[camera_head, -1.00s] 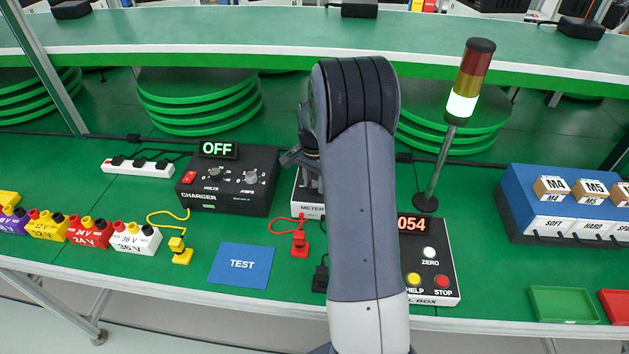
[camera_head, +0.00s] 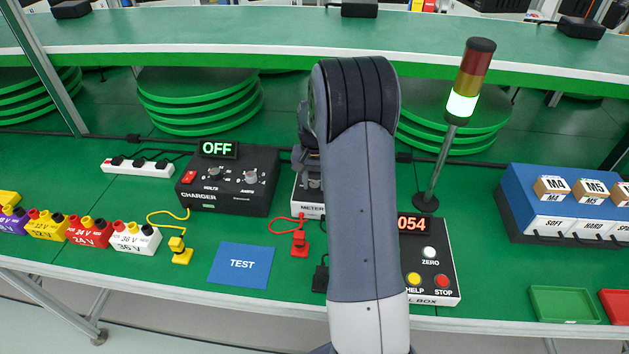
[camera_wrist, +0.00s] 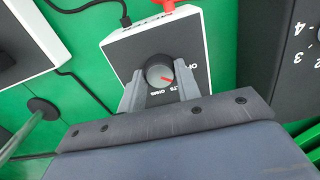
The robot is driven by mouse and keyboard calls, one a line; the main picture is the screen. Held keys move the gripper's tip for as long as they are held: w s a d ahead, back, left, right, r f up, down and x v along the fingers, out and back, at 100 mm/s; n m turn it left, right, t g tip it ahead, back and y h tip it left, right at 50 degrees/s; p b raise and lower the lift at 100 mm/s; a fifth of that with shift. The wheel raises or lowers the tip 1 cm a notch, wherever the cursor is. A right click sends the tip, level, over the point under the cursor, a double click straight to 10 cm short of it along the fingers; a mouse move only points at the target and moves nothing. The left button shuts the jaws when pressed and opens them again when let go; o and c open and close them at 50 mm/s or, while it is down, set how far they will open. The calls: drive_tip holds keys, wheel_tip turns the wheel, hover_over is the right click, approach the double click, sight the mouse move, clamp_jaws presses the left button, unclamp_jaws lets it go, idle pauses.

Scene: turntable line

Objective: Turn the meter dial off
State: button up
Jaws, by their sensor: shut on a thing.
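The meter (camera_head: 307,206) is a white box with a dark top, mostly hidden behind my arm in the head view. In the wrist view, the meter (camera_wrist: 200,40) shows its black face with a grey round dial (camera_wrist: 160,73) that has a red pointer mark. The pointer aims to the lower right, between the OFF print and the VOLTS and OHMS prints. My gripper (camera_wrist: 160,88) has its two fingers on either side of the dial and is shut on it. In the head view the fingers are largely hidden by the arm.
The charger (camera_head: 228,185) with an OFF display stands left of the meter. A control box (camera_head: 440,262) and a signal lamp pole (camera_head: 434,165) stand to the right. A red plug (camera_head: 300,242) and a blue TEST mat (camera_head: 241,266) lie in front.

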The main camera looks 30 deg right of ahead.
sight(314, 184)
drive_tip(key=shift+n, duration=2.3)
drive_tip(key=o, duration=1)
drive_tip(key=shift+c, duration=0.2)
drive_tip(key=shift+r, duration=0.1)
wheel_tip(314, 184, up, 11)
drive_tip(key=shift+f, duration=0.2)
